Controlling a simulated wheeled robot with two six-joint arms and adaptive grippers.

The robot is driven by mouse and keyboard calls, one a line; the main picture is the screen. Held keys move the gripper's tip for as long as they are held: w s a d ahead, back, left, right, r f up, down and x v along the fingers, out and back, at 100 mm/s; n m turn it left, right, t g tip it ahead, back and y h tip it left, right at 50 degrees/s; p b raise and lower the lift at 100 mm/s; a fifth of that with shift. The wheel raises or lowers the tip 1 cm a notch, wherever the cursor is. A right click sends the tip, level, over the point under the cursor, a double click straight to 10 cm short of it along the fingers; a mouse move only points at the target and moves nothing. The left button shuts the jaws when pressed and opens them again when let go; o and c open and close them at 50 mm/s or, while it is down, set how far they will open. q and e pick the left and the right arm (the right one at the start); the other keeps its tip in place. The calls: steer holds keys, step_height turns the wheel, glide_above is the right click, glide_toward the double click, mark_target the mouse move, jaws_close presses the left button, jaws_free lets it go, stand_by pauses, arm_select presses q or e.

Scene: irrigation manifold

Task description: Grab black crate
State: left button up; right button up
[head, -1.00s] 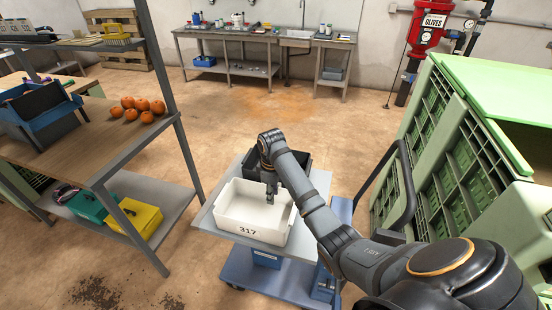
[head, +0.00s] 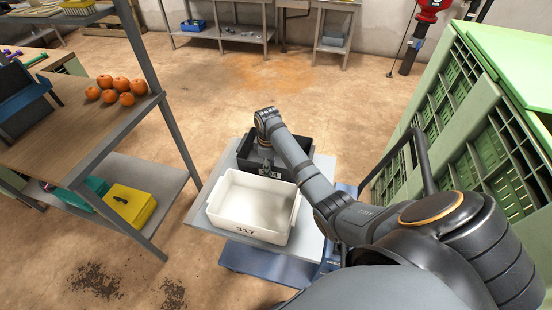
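The black crate (head: 246,152) stands on the cart's grey top, behind the white crate (head: 253,205) marked 317. My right arm reaches across from the lower right and covers part of the black crate. My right gripper (head: 269,169) points down at the black crate's near side, close to the white crate's back rim. The fingers are small and dark against the crate, so I cannot tell whether they are apart or touch it. My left gripper is out of view.
The cart (head: 207,218) has a dark push handle at right. Green slatted crates (head: 488,150) stand close on the right. On the left, a shelf unit holds oranges (head: 122,90), a blue bin and a yellow box (head: 131,203). The floor behind the cart is clear.

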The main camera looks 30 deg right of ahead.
steer(key=shift+f, duration=2.7)
jaws_close()
